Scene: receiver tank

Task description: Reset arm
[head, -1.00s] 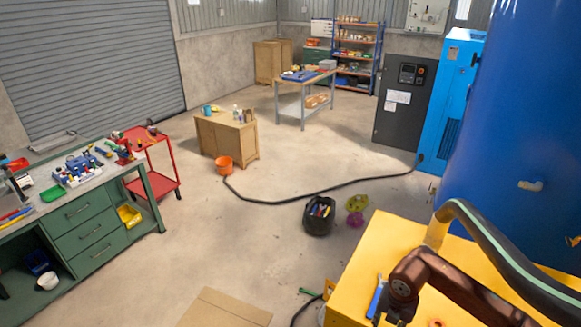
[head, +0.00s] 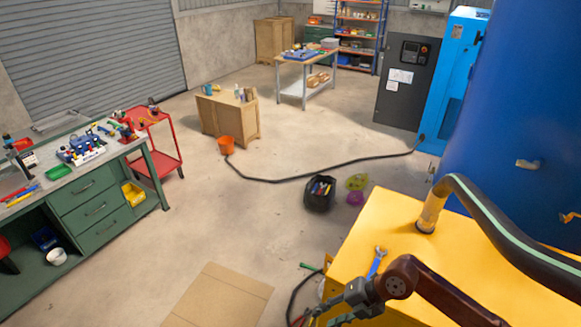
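My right arm comes in from the lower right, over the yellow cabinet. My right gripper (head: 327,314) hangs at the cabinet's left front edge, low in the head view. Its grey fingers look spread, with a gap between them, and nothing shows in them; their tips are close to the bottom of the picture. A blue wrench (head: 377,261) lies on the yellow cabinet top (head: 385,228), just behind the gripper and apart from it. My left gripper is not in view.
A thick black hose (head: 490,222) rises from the cabinet's pipe beside the blue tank (head: 525,110). A black bucket of tools (head: 320,195) and a flat cardboard sheet (head: 220,297) are on the floor. A green workbench (head: 90,210) stands left. The middle floor is mostly clear.

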